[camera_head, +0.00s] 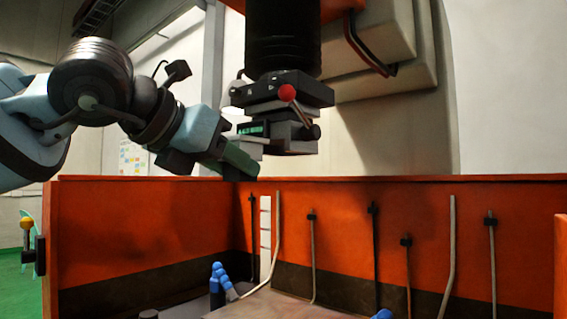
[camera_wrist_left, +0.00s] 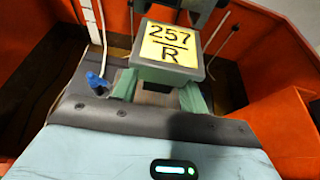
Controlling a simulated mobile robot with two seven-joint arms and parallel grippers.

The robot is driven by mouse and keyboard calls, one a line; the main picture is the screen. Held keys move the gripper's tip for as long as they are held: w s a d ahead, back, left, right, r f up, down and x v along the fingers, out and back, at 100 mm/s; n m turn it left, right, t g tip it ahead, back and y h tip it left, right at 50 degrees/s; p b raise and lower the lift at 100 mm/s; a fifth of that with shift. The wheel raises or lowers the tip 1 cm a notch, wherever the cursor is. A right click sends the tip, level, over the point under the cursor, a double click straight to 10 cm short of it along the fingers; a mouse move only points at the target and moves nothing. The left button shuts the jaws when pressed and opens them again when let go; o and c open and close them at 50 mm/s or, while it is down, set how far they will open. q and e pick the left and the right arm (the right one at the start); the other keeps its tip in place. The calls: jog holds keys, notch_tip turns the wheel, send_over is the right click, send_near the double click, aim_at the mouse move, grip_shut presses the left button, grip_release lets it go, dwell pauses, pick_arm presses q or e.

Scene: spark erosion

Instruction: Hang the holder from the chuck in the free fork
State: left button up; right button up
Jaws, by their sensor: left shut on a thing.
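The chuck (camera_head: 283,90) is a dark block with a red-knobbed lever, under a thick black column at the top middle of the head view. My left gripper (camera_head: 242,163) reaches in from the left, just below and left of it. In the left wrist view its green fingers (camera_wrist_left: 158,95) are shut on the holder, a grey block with a yellow label reading 257 R (camera_wrist_left: 170,50). In the head view grey blocks show under the chuck beside the fingertips; I cannot tell whether the holder still touches the chuck. No fork shows clearly. My right gripper is not in view.
An orange tank wall (camera_head: 350,205) runs below the gripper. Several thin rods stand along its inside. A blue jointed nozzle (camera_head: 221,275) rises from the tank floor and also shows in the wrist view (camera_wrist_left: 96,82). A grey machine housing (camera_head: 385,65) is behind the chuck.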

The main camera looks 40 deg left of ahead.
pick_arm(q)
jog(key=shift+s+d+b, duration=0.15)
jog(key=shift+s+b, duration=0.15)
jog(key=shift+s, duration=1.1)
